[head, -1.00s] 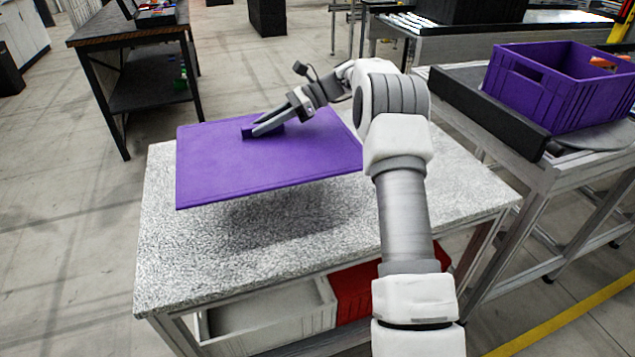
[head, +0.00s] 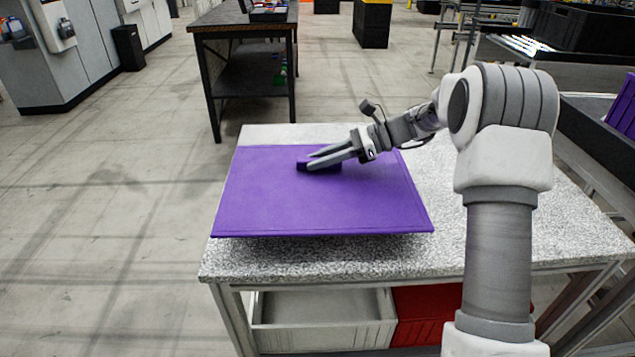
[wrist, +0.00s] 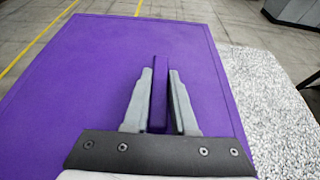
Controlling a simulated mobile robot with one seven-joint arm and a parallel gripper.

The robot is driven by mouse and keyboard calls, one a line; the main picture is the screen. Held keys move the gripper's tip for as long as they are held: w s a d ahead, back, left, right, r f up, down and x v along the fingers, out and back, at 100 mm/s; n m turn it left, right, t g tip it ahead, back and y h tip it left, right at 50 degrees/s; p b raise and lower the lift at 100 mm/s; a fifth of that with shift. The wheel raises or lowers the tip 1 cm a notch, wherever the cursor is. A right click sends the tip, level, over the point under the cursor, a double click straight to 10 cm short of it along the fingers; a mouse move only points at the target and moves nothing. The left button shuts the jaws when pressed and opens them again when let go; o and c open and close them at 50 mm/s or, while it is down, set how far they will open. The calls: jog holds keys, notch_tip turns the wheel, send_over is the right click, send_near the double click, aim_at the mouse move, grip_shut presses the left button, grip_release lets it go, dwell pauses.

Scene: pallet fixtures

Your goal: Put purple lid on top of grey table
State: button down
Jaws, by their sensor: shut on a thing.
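The purple lid (head: 320,205) is a flat rectangular panel with a raised handle block (head: 304,165) on its upper face. My gripper (head: 315,160) is shut on that handle. In the wrist view my gripper (wrist: 160,95) has one finger on each side of the purple handle, and the lid (wrist: 70,90) spreads out around it. The lid is over the grey speckled table (head: 570,220), with a shadow under its front edge, so at least that edge is a little above the top. The lid hides much of the table's left part.
The table's right part is clear. A grey bin (head: 325,320) and a red bin (head: 425,312) sit under it. A conveyor with a purple crate (head: 624,108) stands at the right. A dark workbench (head: 245,75) stands behind at the left, with open floor between.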

aim_at(317, 177)
jog(key=shift+s+a+f, duration=0.2)
jog(key=shift+a+f, duration=0.1)
jog(key=shift+f, duration=0.05)
notch_tip(317, 177, down, 4)
jog(key=shift+r+b, duration=0.15)
jog(key=shift+b, duration=0.75)
jog(key=c, duration=0.7)
grip_release()
